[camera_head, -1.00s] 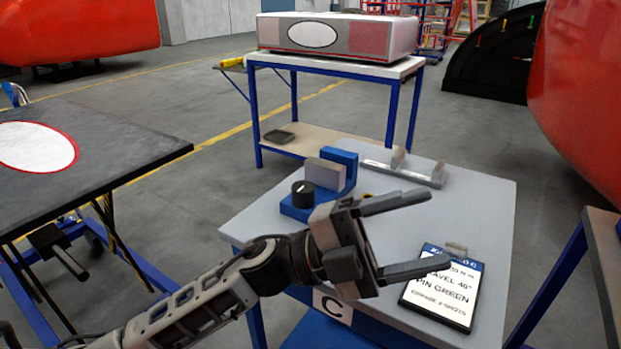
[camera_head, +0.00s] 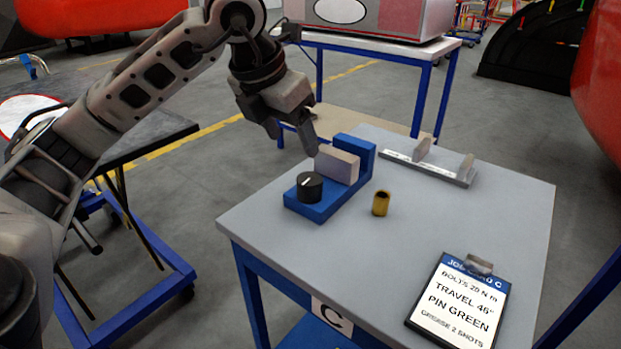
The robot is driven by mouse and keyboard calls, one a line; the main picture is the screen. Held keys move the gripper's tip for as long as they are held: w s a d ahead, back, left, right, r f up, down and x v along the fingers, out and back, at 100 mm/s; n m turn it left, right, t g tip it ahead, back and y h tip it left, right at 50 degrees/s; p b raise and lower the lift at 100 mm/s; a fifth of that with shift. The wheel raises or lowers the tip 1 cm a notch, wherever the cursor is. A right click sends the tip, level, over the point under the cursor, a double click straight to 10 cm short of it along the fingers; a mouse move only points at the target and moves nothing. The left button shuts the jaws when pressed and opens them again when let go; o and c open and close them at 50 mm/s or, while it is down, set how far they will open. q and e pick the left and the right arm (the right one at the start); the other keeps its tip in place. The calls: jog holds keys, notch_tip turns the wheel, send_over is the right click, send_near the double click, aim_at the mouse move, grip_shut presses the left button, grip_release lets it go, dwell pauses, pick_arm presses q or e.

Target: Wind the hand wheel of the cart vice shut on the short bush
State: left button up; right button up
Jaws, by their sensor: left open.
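The cart vice stands at the left back of the grey cart top, with a blue body (camera_head: 325,207), a grey jaw block (camera_head: 337,164) and a blue upright jaw (camera_head: 357,150). Its black hand wheel (camera_head: 309,187) with a white mark sits on the near end. The short brass bush (camera_head: 381,203) stands upright on the cart top to the right of the vice, apart from it. My left gripper (camera_head: 296,140) is open and empty, pointing down above and behind the hand wheel, touching nothing that I can see. My right gripper is out of view.
A job card on a clipboard (camera_head: 461,302) lies at the cart's front right. A grey bracket fixture (camera_head: 430,162) sits at the back. The cart top (camera_head: 300,250) is clear in front of the vice. A dark table (camera_head: 150,145) stands to the left.

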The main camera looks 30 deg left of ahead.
aim_at(309, 179)
pick_arm(q)
jog(key=x, duration=1.2)
jog(key=shift+c, duration=0.4)
jog(key=c, duration=0.9)
